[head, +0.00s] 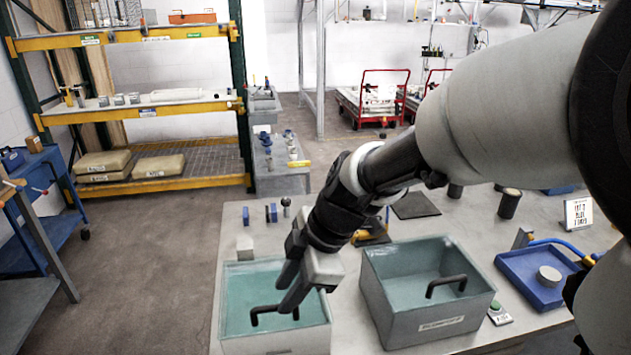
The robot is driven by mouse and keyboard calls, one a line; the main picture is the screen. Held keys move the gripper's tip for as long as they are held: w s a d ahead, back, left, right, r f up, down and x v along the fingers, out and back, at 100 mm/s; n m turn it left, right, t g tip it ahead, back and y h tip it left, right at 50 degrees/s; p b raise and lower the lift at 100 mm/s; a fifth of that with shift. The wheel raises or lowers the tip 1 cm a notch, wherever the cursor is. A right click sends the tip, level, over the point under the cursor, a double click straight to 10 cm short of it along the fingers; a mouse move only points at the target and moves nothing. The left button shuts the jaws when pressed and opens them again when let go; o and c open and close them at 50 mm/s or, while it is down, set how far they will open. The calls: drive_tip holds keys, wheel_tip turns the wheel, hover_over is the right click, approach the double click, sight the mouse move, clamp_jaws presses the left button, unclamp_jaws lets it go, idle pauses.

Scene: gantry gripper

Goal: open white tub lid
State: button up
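Two box-shaped tubs stand side by side on the grey table. The left tub (300,341) is pale grey-white, with a teal top surface and a black bar handle (256,319) across it. The right tub (430,329) is greyer, with a label on its front and its own black handle (446,285). I cannot tell whether the teal surfaces are clear lids or the insides. My gripper (284,298) points down over the left tub, close to its handle. Its two dark fingers look apart with nothing between them. I cannot tell whether a finger touches the handle.
A blue tray (515,266) with a round grey piece (549,276) is at the right. Small blue parts (271,213), dark cylinders (509,203) and a sign (577,214) stand farther back. Shelving is at the left.

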sight(276, 306)
drive_tip(key=shift+x, duration=1.6)
clamp_jaws()
